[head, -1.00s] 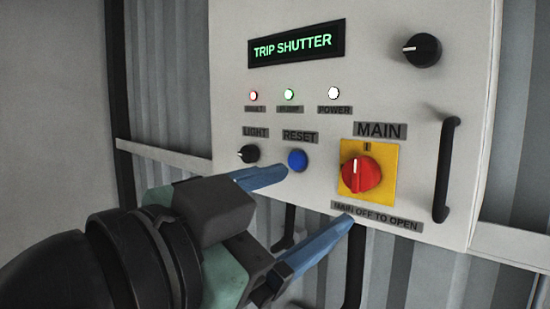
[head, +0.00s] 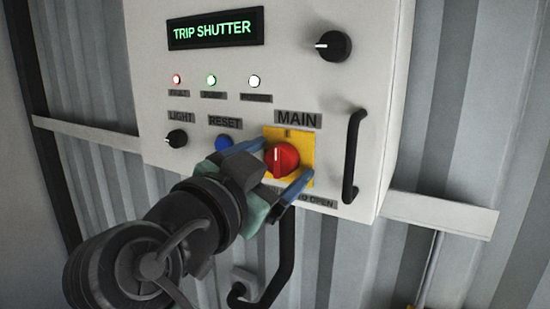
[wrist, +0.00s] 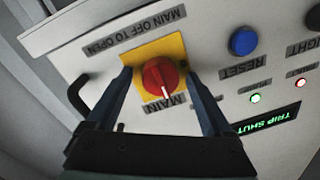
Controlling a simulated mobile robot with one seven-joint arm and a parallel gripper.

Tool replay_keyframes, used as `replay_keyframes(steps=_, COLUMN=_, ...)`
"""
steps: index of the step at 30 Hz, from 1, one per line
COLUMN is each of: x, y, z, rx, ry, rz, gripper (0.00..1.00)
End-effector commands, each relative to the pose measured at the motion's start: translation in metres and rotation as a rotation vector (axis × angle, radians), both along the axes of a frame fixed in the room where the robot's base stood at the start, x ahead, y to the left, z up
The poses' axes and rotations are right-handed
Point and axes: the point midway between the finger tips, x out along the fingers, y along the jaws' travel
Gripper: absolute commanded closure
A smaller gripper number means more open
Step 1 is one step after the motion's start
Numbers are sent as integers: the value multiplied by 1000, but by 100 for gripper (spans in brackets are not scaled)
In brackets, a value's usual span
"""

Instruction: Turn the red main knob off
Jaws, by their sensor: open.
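The red main knob (head: 282,158) sits on a yellow square plate (head: 302,137) on the white control box (head: 290,30), under the MAIN label (head: 298,119). Its white mark points up toward that label. My gripper (head: 284,168) is open, with blue fingers on either side of the knob. The wrist view, turned over, shows the red knob (wrist: 160,77) between the two spread fingers (wrist: 160,92). I cannot tell whether either finger touches it. The label below the plate is partly hidden by my gripper.
A blue reset button (head: 223,143) and a black light knob (head: 176,138) are left of the main knob. A black handle (head: 355,155) is at right. Another black knob (head: 333,45) is at upper right. The display (head: 216,28) reads TRIP SHUTTER. A black conduit (head: 282,265) runs below.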

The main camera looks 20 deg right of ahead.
Motion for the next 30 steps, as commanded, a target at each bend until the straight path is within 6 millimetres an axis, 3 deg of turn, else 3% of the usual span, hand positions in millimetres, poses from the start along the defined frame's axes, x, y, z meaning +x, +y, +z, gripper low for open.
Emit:
replay_keyframes(steps=2, x=0, y=0, z=0, rx=0, ry=0, rz=0, gripper=15)
replay_keyframes(steps=16, x=0, y=0, z=0, rx=0, ry=0, rz=-1, gripper=97)
replay_keyframes(steps=30, x=0, y=0, z=-1, rx=-68, ry=90, rz=-1, gripper=100)
